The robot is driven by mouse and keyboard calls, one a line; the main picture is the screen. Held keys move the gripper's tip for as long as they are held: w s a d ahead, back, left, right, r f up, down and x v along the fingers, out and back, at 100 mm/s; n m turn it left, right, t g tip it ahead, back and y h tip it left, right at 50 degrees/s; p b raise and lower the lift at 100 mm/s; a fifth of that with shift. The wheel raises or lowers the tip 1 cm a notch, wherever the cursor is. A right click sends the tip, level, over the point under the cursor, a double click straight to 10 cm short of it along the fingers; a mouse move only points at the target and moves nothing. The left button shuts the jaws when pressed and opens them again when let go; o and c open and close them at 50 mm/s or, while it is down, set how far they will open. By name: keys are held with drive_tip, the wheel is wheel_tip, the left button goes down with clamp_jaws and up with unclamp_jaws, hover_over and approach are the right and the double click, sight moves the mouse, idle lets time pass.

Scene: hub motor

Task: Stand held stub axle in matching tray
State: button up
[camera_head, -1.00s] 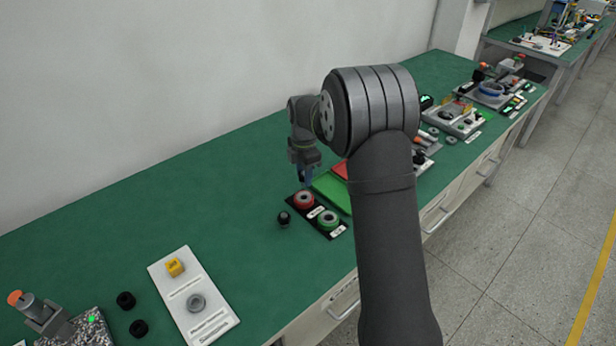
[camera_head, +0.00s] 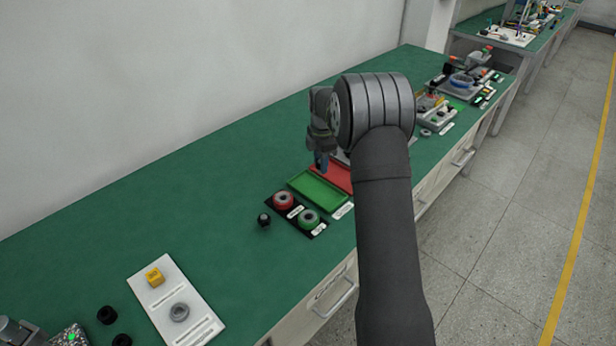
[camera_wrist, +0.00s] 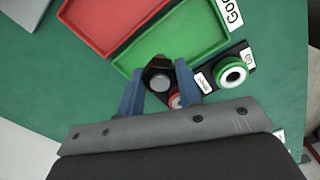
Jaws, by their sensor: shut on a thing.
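My gripper (camera_head: 321,168) hangs over the bench near the back edges of the green and red trays. In the wrist view its two blue fingers (camera_wrist: 160,90) are shut on the stub axle (camera_wrist: 159,80), a dark piece with a round grey end. The green tray (camera_head: 314,187) is shallow and looks empty; it also shows in the wrist view (camera_wrist: 190,33), close beyond the held axle. The red tray (camera_head: 341,178) lies beside it, partly behind my arm, and looks empty in the wrist view (camera_wrist: 105,18). A label reading GOO, cut off (camera_wrist: 231,12), is by the green tray.
A black plate holds a red ring (camera_head: 283,200) and a green ring (camera_head: 308,218). A small black part (camera_head: 264,221) stands left of it. A white board (camera_head: 172,300) lies nearer. The bench is clear along the wall.

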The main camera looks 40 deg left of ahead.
drive_tip(key=a+f, duration=0.1)
drive_tip(key=s+a+f, duration=0.1)
drive_tip(key=a, duration=0.2)
drive_tip(key=shift+s+a+f, duration=0.15)
drive_tip(key=shift+s+f, duration=0.25)
drive_tip(key=shift+f, duration=2)
drive_tip(key=shift+f, duration=0.1)
drive_tip(key=o, duration=1.1)
wheel_tip(320, 180, up, 12)
drive_tip(key=shift+r, duration=0.1)
